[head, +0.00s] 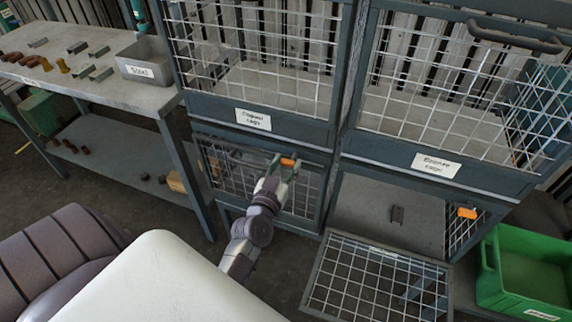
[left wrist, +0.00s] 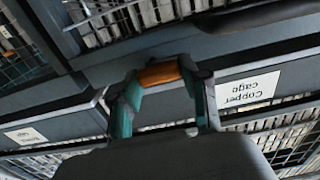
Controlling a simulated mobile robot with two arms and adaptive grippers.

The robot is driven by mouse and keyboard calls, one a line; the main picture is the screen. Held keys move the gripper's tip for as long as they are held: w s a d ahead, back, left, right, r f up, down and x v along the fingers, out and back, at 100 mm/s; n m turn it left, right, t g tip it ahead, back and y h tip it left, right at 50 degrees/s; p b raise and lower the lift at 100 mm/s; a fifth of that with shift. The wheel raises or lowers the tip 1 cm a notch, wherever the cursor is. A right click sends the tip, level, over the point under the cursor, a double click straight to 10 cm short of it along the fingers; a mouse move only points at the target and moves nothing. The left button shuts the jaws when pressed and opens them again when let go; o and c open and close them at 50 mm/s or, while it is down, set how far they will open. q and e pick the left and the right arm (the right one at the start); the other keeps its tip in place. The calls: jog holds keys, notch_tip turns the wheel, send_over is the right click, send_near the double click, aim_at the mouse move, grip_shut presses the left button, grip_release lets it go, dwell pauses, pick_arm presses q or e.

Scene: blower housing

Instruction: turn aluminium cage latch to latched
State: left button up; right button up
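An orange latch handle (head: 289,162) sits at the top right of the closed mesh door of the lower left cage (head: 225,170). My left gripper (head: 284,166) is at this handle. In the left wrist view the orange handle (left wrist: 160,73) lies crosswise between the two teal fingers, which appear to touch its ends. The label nearest it there reads "Copper cage" (left wrist: 247,90), upside down. A second orange latch (head: 467,212) is on the lower right cage, whose mesh door (head: 375,280) hangs open. I cannot read an aluminium label. My right gripper is not in view.
A workbench (head: 120,95) with a grey bin (head: 146,62) and small parts stands at the left. A green crate (head: 525,275) is at the right. The open door juts out low, right of my left arm. A dark handle (head: 515,37) is at the upper right.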

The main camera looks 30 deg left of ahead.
pick_arm(q)
jog(key=shift+c, duration=1)
jog(key=shift+n, duration=0.3)
jog(key=n+p, duration=0.1)
jog(key=n, duration=0.1)
jog(key=shift+f+n, duration=0.1)
jog(key=shift+n, duration=0.2)
jog(key=shift+d+f+n+p, duration=0.1)
jog(key=shift+f+n, duration=0.1)
jog(key=shift+n, duration=2.25)
jog(key=shift+f+n+p, duration=0.15)
jog(key=shift+n, duration=2.25)
jog(key=shift+d+f+n+p, duration=0.1)
jog(key=shift+f+n, duration=0.1)
jog(key=shift+n, duration=2.25)
jog(key=o, duration=1.1)
